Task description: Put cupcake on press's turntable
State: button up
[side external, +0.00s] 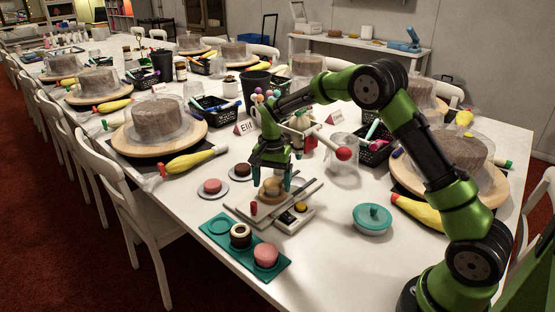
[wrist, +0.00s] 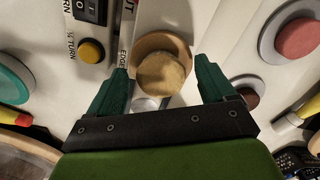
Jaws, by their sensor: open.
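The press (side external: 310,215) is a pale machine with a switch, a yellow button and a lever ending in a red ball. A small tan cupcake (wrist: 162,78) rests over the press's round wooden turntable (wrist: 150,42); it also shows in the side view (side external: 272,186). My gripper (side external: 272,172) is directly above the press, pointing down. In the wrist view its green fingers (wrist: 163,72) are open, one on each side of the cupcake, with visible gaps. The cupcake's underside is hidden, so I cannot tell its exact contact with the turntable.
A teal tray (side external: 205,228) in front holds a dark ringed cake (side external: 240,234) and a pink cake (side external: 265,255); its far well is empty. Pink (side external: 212,186) and brown (side external: 242,170) treats sit on saucers behind left.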

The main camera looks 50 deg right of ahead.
aim_at(272, 183)
jog(key=s+a+r+n+t, duration=0.1)
jog(key=s+r, duration=0.2)
jog(key=r, duration=0.6)
jog(key=s+a+r+n+t, duration=0.1)
jog(key=s+a+r, duration=0.15)
jog(key=r, duration=0.65)
jog(key=s+a+n+t+y, duration=0.1)
jog(key=s+a+n+t, duration=0.1)
jog(key=s, duration=0.8)
jog(key=s+a+n+t+y, duration=0.1)
jog(key=s+a+n+t, duration=0.2)
jog(key=s, duration=0.8)
jog(key=shift+s+r+n, duration=0.15)
jog(key=shift+r+n, duration=0.3)
jog(key=shift+n, duration=0.35)
